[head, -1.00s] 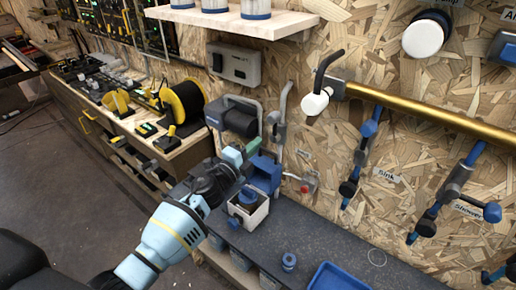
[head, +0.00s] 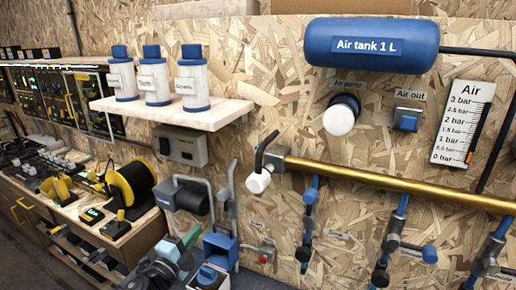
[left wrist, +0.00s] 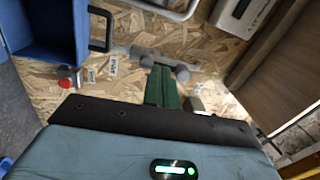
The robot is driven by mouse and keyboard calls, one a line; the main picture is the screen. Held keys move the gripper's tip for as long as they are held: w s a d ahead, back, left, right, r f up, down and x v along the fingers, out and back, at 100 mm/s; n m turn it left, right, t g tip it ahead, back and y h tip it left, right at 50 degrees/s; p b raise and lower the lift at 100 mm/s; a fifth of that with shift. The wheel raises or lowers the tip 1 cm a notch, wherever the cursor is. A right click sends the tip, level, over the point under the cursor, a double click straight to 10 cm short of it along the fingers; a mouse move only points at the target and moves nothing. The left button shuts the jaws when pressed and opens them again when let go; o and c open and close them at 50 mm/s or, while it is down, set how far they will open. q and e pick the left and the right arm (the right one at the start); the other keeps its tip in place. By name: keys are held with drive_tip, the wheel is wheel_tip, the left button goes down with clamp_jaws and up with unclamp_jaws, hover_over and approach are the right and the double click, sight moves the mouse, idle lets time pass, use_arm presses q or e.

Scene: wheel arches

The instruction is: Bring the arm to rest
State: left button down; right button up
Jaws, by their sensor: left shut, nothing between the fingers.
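My left gripper (head: 186,241) is low in the head view, in front of the chipboard wall, with part of its arm cut off by the bottom edge. Its green fingers (left wrist: 162,88) are together and hold nothing. In the head view the fingertips are just left of a blue open holder (head: 220,250) and below a grey and black pump-like unit (head: 188,197). I cannot tell whether they touch anything. My right gripper is in neither view.
A blue and white box (head: 208,277) stands close to the gripper. A shelf (head: 170,115) with three white canisters is above. A brass pipe (head: 390,184) with several blue valves runs right. A tool bench (head: 95,215) is left. A red button (left wrist: 66,84) is on the wall.

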use_arm(q)
drive_tip(key=s+d+f+n+g+y, duration=0.1)
drive_tip(key=s+f+n+g+y, duration=0.35)
drive_tip(key=s+f+n, duration=1.2)
drive_tip(key=s+f+g, duration=0.1)
drive_tip(key=s+f, duration=0.2)
drive_tip(key=s, duration=0.5)
drive_tip(key=s+f+n+g, duration=0.1)
drive_tip(key=s+f, duration=0.3)
drive_tip(key=s, duration=0.4)
drive_tip(key=s+f+n+g, duration=0.1)
drive_tip(key=s+f+g, duration=0.2)
drive_tip(key=s, duration=0.5)
drive_tip(key=shift+s+d+f, duration=0.2)
drive_tip(key=shift+d+f, duration=0.05)
drive_tip(key=shift+d, duration=0.15)
